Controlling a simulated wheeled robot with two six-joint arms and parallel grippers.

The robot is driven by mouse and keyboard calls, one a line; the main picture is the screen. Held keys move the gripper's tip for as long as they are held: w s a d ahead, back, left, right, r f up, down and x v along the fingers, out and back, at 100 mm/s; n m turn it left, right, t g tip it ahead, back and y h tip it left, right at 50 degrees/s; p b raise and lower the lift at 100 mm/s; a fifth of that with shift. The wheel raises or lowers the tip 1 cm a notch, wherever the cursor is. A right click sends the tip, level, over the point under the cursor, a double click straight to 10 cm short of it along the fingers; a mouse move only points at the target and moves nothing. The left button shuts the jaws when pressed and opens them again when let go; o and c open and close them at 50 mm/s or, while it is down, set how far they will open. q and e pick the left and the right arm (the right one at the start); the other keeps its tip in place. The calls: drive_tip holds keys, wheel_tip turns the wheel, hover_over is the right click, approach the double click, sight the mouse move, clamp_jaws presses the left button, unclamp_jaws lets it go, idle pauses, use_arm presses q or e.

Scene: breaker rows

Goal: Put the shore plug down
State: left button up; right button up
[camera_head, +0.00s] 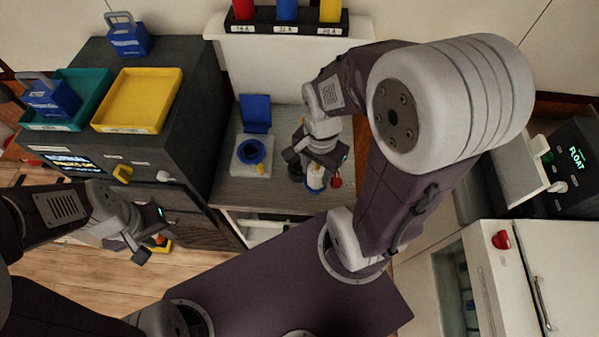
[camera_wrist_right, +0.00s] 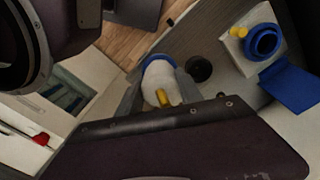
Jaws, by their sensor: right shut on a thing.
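The shore plug (camera_head: 315,183) has a white body, a blue ring and a yellow part. My right gripper (camera_head: 318,172) is shut on it, over the front part of the grey counter (camera_head: 235,188). In the right wrist view the plug (camera_wrist_right: 157,80) sits between both fingers, blue ring away from the camera. I cannot tell whether it touches the counter. A white inlet (camera_head: 251,152) with a blue ring and raised blue lid (camera_head: 256,112) stands left of it. My left gripper (camera_head: 150,243) is at the lower left, away from the plug; its finger opening is unclear.
A dark round thing (camera_wrist_right: 199,69) is close beside the plug. A red knob (camera_head: 336,182) shows right of the gripper. A dark cabinet with a yellow tray (camera_head: 138,99) and teal tray (camera_head: 97,84) stands left. Bare counter lies between inlet and plug.

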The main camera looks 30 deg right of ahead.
drive_tip(key=shift+s+d+r+m, duration=0.15)
drive_tip(key=shift+r+m, duration=0.15)
drive_tip(key=shift+r, duration=0.2)
drive_tip(key=w+p, duration=0.2)
drive_tip(key=p, duration=0.4)
drive_tip(key=shift+w+d+f+p, duration=0.1)
drive_tip(key=shift+d+p, duration=0.05)
drive_tip(key=shift+p, duration=0.25)
drive_tip(key=w+f, duration=0.3)
drive_tip(key=w+f+p, duration=0.1)
drive_tip(key=w+f, duration=0.2)
drive_tip(key=f, duration=0.1)
drive_tip(key=w+f, duration=0.3)
drive_tip(key=shift+w+d+f+p, duration=0.2)
drive_tip(key=shift+w+f+p, duration=0.05)
drive_tip(key=shift+f+p, duration=0.1)
drive_tip(key=shift+w+f, duration=0.2)
drive_tip(key=shift+s+f, duration=0.1)
drive_tip(key=o, duration=1.3)
drive_tip(key=shift+s, duration=0.1)
